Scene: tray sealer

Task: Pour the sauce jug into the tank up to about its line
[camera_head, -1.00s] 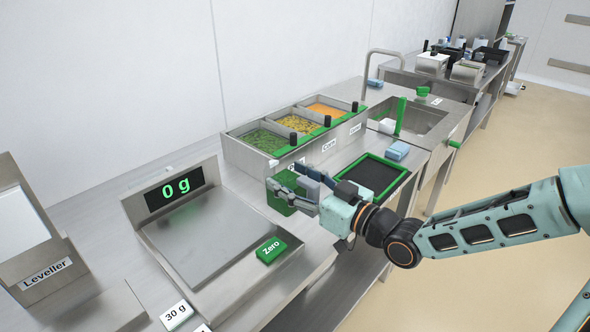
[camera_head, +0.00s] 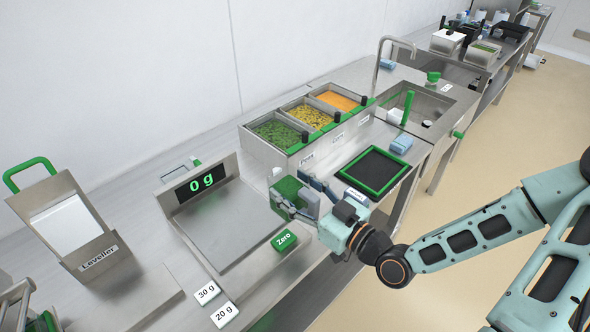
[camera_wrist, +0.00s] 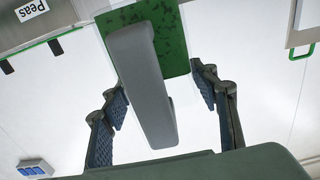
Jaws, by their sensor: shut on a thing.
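Whether the vessel touches the counter is hard to tell. I cannot pick out a tank or its line with certainty.
The scale (camera_head: 225,225) reads 0 g, with a green Zero button (camera_head: 284,240). The Leveller (camera_head: 70,225) stands at left. A three-bin ingredient unit (camera_head: 300,146) is behind my gripper. A green-framed dark mat (camera_head: 374,171) and a sink (camera_head: 420,105) lie to the right.

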